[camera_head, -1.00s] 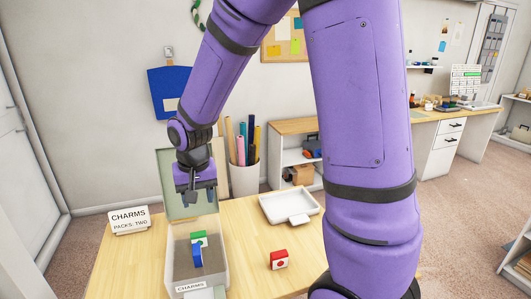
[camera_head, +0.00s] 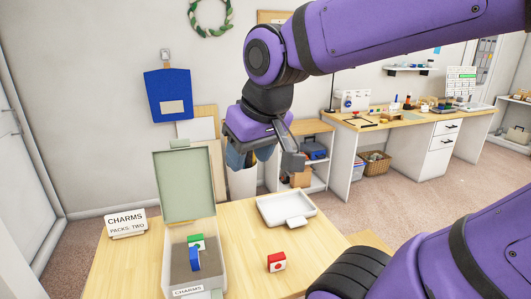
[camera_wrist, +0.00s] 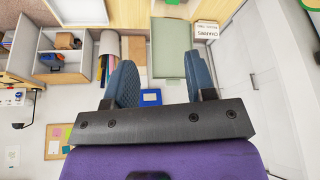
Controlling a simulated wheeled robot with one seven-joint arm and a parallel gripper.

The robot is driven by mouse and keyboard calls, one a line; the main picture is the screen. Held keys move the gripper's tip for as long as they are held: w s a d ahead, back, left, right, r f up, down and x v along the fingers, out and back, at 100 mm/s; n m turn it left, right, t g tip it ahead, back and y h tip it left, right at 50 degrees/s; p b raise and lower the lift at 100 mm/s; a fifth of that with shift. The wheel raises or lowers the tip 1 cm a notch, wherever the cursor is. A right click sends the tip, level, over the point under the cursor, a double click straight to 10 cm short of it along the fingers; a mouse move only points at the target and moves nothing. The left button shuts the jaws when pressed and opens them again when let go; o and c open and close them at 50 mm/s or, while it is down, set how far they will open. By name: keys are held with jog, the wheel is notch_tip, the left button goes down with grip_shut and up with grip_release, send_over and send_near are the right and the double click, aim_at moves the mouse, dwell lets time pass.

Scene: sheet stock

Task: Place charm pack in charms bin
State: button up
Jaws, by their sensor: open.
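The charms bin (camera_head: 221,262) is a clear box with a "CHARMS" label and its pale green lid (camera_head: 184,186) standing open at the back. A green pack (camera_head: 196,240) and a blue pack (camera_head: 195,259) are inside it, the blue one upright in front of the green. A red pack (camera_head: 277,262) with a white face sits on the table right of the bin. My gripper (camera_head: 266,157) is open and empty, raised well above and right of the bin. Its two blue pads stand apart in the wrist view (camera_wrist: 160,78), with nothing between them.
A white tray (camera_head: 267,213) lies on the table behind the red pack. A "CHARMS PACKS: TWO" sign (camera_head: 126,223) stands left of the bin. Low shelves (camera_head: 312,145) stand behind the table. Bare tabletop surrounds the red pack.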

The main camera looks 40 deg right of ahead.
jog(key=shift+n+t, duration=0.3)
jog(key=shift+n, duration=0.1)
jog(key=shift+s+d+r, duration=0.1)
jog(key=shift+s+r, duration=0.1)
jog(key=shift+s, duration=0.45)
jog(key=shift+s+d+r, duration=0.1)
jog(key=shift+s+r, duration=0.05)
jog(key=shift+s, duration=0.5)
jog(key=shift+s+r, duration=0.2)
jog(key=shift+s, duration=0.45)
